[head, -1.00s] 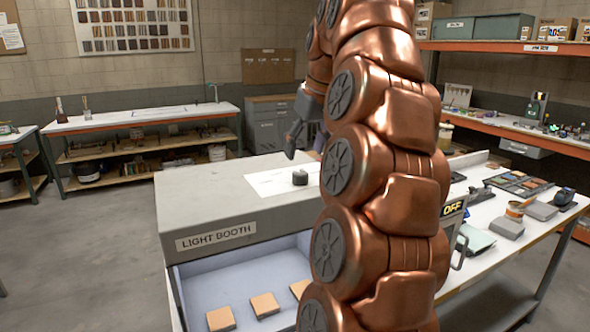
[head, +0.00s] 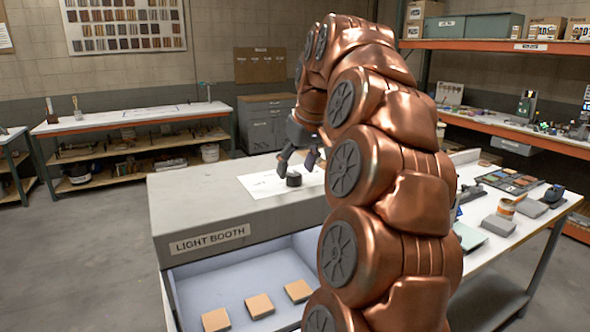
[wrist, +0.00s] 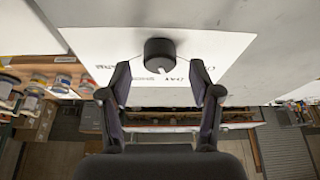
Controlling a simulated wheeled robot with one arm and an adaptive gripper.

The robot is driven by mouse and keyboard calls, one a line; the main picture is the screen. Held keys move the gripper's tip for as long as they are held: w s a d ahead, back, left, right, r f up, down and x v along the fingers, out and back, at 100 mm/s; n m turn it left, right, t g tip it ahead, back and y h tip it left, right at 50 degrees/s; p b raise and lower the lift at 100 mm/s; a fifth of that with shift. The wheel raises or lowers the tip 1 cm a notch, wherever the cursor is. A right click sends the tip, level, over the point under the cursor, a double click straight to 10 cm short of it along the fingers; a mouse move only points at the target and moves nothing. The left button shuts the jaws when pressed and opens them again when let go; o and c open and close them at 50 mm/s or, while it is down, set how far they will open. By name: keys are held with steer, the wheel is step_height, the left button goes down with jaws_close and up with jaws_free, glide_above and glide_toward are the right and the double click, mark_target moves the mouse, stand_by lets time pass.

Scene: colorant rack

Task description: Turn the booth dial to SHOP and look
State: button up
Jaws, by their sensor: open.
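The booth dial (head: 293,179) is a small dark round knob on a white label sheet (head: 262,186) on top of the grey light booth (head: 195,205). In the wrist view the dial (wrist: 160,55) has a pale pointer mark on its lower side. Printed words on the sheet beside it are partly hidden; "DAY" and letters like "SHO" show upside or partly covered near the knob. My gripper (head: 298,160) is just above and behind the dial. In the wrist view its two fingers (wrist: 160,80) are apart, one on each side below the dial, with nothing between them.
Several tan sample blocks (head: 259,306) lie inside the booth's open front. A bench at the right holds a palette tray (head: 512,181), an orange-rimmed can (head: 506,207) and grey blocks. My copper arm covers the booth's right part. The floor at left is clear.

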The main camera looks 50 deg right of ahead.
steer(key=shift+x, duration=0.95)
steer(key=c, duration=1.1)
